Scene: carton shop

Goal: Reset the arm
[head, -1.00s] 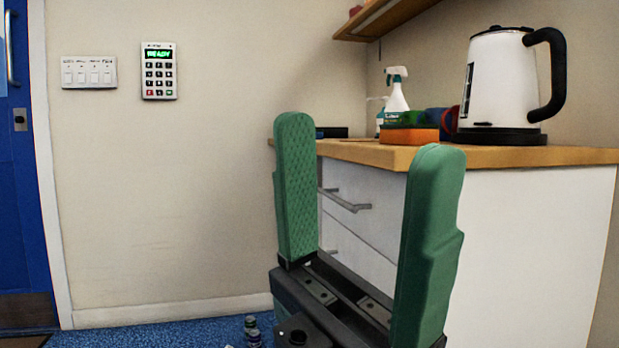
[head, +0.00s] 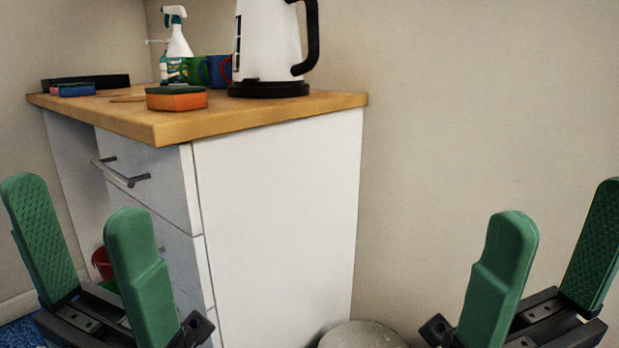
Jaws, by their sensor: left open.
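My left gripper (head: 75,197) is at the lower left, in front of the cabinet's drawer side. Its two green fingers stand apart with nothing between them. My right gripper (head: 560,200) is at the lower right, in front of the bare wall. Its green fingers are also apart and empty. Both grippers point upward in the head view, and neither is seen touching anything.
A white cabinet (head: 275,215) with a wooden top (head: 235,117) stands ahead. On it are a white kettle (head: 268,45), an orange sponge (head: 177,101), a spray bottle (head: 177,62) and mugs (head: 195,71). A grey round object (head: 362,336) sits low beside it.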

